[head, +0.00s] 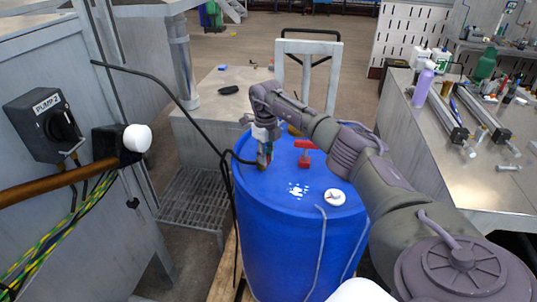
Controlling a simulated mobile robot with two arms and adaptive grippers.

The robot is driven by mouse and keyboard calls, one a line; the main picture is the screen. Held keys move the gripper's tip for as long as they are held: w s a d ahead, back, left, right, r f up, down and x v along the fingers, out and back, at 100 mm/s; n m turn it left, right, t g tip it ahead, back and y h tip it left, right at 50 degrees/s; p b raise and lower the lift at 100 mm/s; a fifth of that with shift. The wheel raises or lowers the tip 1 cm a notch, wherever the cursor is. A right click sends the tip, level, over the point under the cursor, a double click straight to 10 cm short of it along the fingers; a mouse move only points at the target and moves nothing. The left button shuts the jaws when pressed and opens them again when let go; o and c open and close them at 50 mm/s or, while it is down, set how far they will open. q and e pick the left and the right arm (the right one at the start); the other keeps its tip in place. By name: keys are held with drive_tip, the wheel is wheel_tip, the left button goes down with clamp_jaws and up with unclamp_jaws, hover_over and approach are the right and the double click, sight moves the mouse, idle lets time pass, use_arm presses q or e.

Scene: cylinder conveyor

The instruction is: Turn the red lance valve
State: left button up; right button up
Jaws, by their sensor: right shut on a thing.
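The red lance valve (305,152) is a small red T-shaped handle standing up on the lid of the blue drum (300,235). My right gripper (264,163) points down at the lid's left part, to the left of the red valve and apart from it. Its fingers are shut at the end of a black hose (155,78), which runs over from the upper left. The fingers hide most of what they hold. My left gripper is out of view.
A white cap (334,197) sits on the lid. A cluttered metal bench (455,165) is at right. A hand truck (308,60) stands behind the drum.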

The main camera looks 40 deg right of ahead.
drive_tip(key=shift+a, duration=0.15)
drive_tip(key=shift+w+a, duration=0.35)
drive_tip(key=shift+a, duration=0.25)
drive_tip(key=shift+w+a+b, duration=0.15)
drive_tip(key=shift+w+b, duration=0.05)
drive_tip(key=shift+b, duration=0.1)
drive_tip(key=o, duration=0.8)
drive_tip(key=shift+w+a, duration=0.15)
drive_tip(key=shift+w, duration=0.05)
drive_tip(key=o, duration=1)
